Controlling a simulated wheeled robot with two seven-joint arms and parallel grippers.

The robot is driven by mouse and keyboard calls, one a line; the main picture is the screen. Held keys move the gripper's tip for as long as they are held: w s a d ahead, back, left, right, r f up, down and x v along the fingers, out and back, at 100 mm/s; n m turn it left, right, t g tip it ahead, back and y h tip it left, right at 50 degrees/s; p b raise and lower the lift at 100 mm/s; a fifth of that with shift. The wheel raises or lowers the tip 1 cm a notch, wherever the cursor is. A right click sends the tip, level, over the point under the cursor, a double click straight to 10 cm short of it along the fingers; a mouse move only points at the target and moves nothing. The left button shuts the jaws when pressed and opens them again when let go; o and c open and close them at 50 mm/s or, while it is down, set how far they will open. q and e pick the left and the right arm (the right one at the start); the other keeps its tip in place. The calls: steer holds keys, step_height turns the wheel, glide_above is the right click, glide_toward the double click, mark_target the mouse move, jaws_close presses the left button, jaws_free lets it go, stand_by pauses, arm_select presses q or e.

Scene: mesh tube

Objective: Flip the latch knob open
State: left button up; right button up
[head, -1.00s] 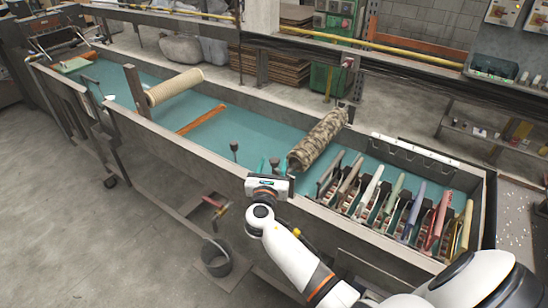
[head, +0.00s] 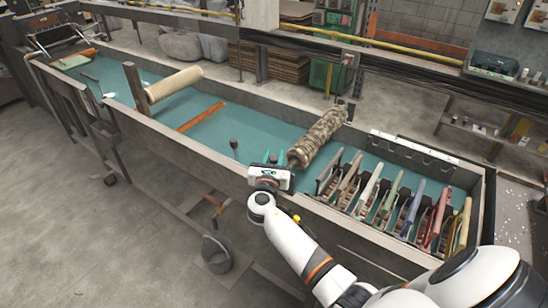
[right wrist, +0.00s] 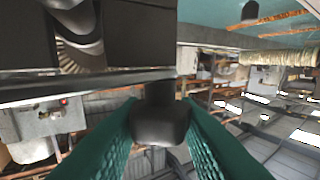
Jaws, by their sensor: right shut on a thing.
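My right gripper (head: 274,158) is at the near wall of the long trough, beside the near end of the mottled roller. In the right wrist view, its green fingers (right wrist: 162,128) are shut on a dark, rounded latch knob (right wrist: 160,122), one finger on each side. The knob's short stem runs up toward a dark block and a metal bar. In the head view this knob is mostly hidden by the gripper. A second dark knob (head: 234,144) stands free to the left. My left gripper is not in view.
The mottled roller (head: 320,136) lies just right of the gripper. Several coloured handles (head: 370,195) stand in a row further right. A pale roller (head: 174,85) and a dark post (head: 134,87) are at the left. The trough's teal floor (head: 255,122) is mostly clear in the middle.

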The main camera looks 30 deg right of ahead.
steer(key=shift+f+h, duration=0.1)
steer(key=shift+h, duration=0.2)
steer(key=m+g+h+b, duration=0.2)
steer(key=g, duration=0.1)
steer(key=m+g+h+b, duration=0.1)
steer(key=m+g+b, duration=0.1)
steer(key=g, duration=0.1)
steer(key=shift+w+a+f+m+h, duration=0.1)
steer(key=shift+f+m+h, duration=0.05)
steer(key=shift+m+h, duration=0.25)
steer(key=m+g+b, duration=0.4)
steer(key=g+b, duration=0.2)
steer(key=m+g+b, duration=0.4)
steer(key=g+b, duration=0.3)
steer(key=shift+m+g+b, duration=0.6)
steer(key=shift+b, duration=0.6)
steer(key=o, duration=1)
steer(key=shift+r, duration=0.2)
